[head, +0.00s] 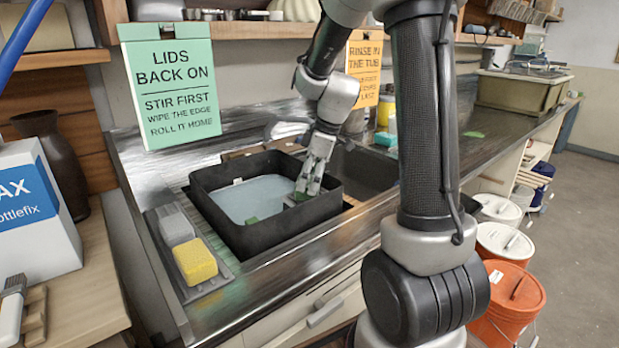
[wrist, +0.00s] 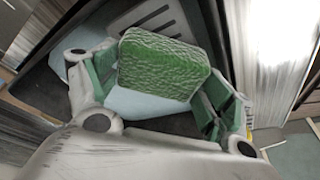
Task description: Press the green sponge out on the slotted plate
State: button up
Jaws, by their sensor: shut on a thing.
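The green sponge (wrist: 160,68) is a textured block between the two fingers of my gripper (wrist: 160,86) in the wrist view. My gripper is shut on it. In the head view my gripper (head: 306,188) reaches down inside the black tub (head: 262,238), at its right side, over pale blue liquid (head: 250,195). There the fingers mostly hide the sponge.
A small green patch (head: 252,220) shows in the tub, unclear what. A green sign (head: 172,88) and an orange sign (head: 364,72) stand behind. An orange bucket (head: 508,300) is at right.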

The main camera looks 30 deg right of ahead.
jog(key=shift+f, duration=0.95)
dwell(1.3)
jog(key=shift+r, duration=3.6)
